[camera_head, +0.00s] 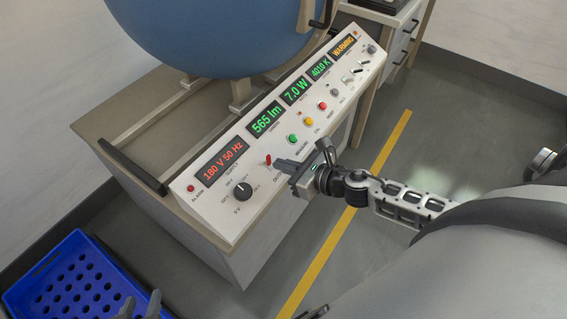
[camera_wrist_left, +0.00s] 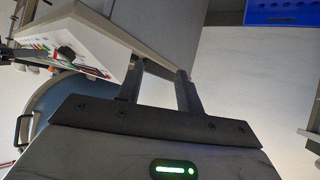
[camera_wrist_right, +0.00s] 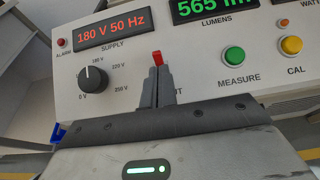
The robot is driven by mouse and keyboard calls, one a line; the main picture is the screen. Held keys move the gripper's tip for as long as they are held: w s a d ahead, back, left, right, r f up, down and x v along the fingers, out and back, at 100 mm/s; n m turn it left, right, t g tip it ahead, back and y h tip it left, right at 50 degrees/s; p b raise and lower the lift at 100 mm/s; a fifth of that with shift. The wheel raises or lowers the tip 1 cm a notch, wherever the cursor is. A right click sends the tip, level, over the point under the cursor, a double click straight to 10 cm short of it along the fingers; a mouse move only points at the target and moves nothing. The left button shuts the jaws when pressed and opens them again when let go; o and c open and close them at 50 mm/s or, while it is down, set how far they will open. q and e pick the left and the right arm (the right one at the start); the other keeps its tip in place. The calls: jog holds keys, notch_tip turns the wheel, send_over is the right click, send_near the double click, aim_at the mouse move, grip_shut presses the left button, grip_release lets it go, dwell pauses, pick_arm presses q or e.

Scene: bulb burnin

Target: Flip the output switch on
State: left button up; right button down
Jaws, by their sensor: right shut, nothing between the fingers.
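The control panel (camera_head: 222,205) has a red output switch lever (camera_head: 268,159) right of the black supply knob (camera_head: 243,190). In the right wrist view the lever's red tip (camera_wrist_right: 157,57) points up just beyond my right fingertips. Its base and part of the label are hidden by the fingers. My right gripper (camera_head: 279,165) is shut, with its fingertips right at the lever; I cannot tell whether they touch it. My left gripper (camera_head: 140,304) is at the bottom left over the blue crate; its fingers (camera_wrist_left: 160,78) are apart and empty in the left wrist view.
Panel displays are lit: 180 V 50 Hz, 565 lumens, 7.0 W (camera_head: 296,90), 4010 K and WARNING (camera_head: 343,45). Coloured buttons, including green measure (camera_wrist_right: 234,55) and yellow cal (camera_wrist_right: 291,45), lie to the right. A blue sphere (camera_head: 210,30) stands behind. The blue crate (camera_head: 60,252) is lower left.

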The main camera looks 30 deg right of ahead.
pick_arm(q)
jog(key=shift+r+p, duration=0.7)
jog(key=shift+r, duration=0.05)
pick_arm(e)
jog(key=shift+r, duration=0.8)
